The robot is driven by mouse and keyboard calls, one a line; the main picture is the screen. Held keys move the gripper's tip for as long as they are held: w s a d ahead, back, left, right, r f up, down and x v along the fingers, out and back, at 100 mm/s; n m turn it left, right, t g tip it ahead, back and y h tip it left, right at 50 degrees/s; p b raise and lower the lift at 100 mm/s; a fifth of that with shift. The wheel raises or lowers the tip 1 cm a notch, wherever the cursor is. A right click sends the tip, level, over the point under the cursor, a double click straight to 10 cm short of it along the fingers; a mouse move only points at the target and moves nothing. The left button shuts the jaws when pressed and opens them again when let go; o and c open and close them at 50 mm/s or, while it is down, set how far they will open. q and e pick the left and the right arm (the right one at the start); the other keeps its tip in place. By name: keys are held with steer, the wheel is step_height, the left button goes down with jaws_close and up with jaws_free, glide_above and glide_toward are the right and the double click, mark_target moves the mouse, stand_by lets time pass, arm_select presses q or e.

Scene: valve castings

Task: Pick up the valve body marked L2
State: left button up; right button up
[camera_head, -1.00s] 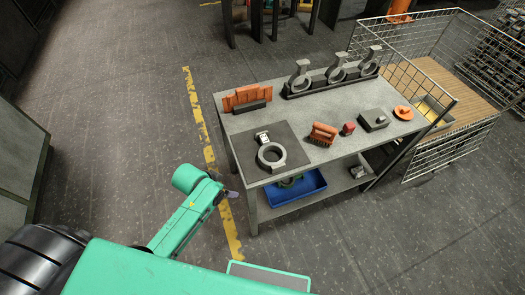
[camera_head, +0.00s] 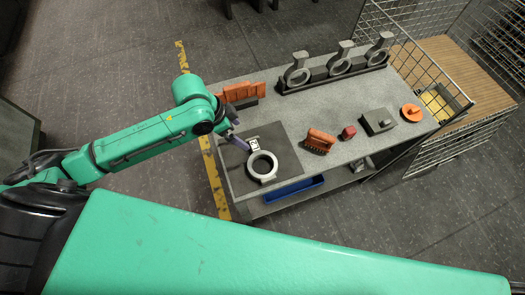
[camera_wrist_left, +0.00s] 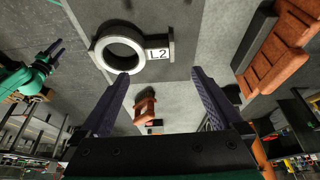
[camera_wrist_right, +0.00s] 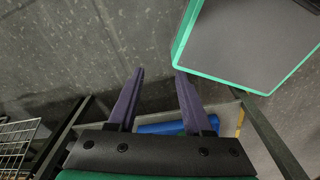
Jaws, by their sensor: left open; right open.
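The valve body marked L2 (camera_head: 262,168) is a pale grey ring with a short neck bearing a white tag. It lies flat on a dark mat (camera_head: 285,137) at the table's near left. In the left wrist view the valve body (camera_wrist_left: 121,47) shows its L2 tag clearly. My left gripper (camera_head: 235,140) is open and empty, close to the tagged neck but apparently apart from it. In the left wrist view its fingers (camera_wrist_left: 159,72) are spread below the ring and tag. My right gripper (camera_wrist_right: 160,70) is open and empty, away from the valve body; the head view does not show it.
A black rack (camera_head: 335,77) holds three upright ring castings at the back. An orange block (camera_head: 240,92) stands behind the mat. An orange brush (camera_head: 320,141), a red cube (camera_head: 349,132), a grey block (camera_head: 379,121) and an orange disc (camera_head: 411,112) lie right. A blue bin (camera_head: 293,190) sits below.

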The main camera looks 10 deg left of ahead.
arm_select(q)
glide_above(256, 146)
steer(key=s+a, duration=0.2)
step_height(256, 146, down, 5)
steer(key=shift+a, duration=0.15)
steer(key=x, duration=0.6)
steer(key=shift+w+p, duration=0.2)
steer(key=shift+p, duration=0.15)
jaws_close()
steer(key=shift+w+r, duration=0.1)
steer(key=shift+r, duration=0.1)
steer(key=shift+w+f, duration=0.1)
arm_select(e)
steer(key=shift+s+d+r, duration=0.3)
steer(key=shift+s+r, duration=0.05)
steer(key=shift+s, duration=0.35)
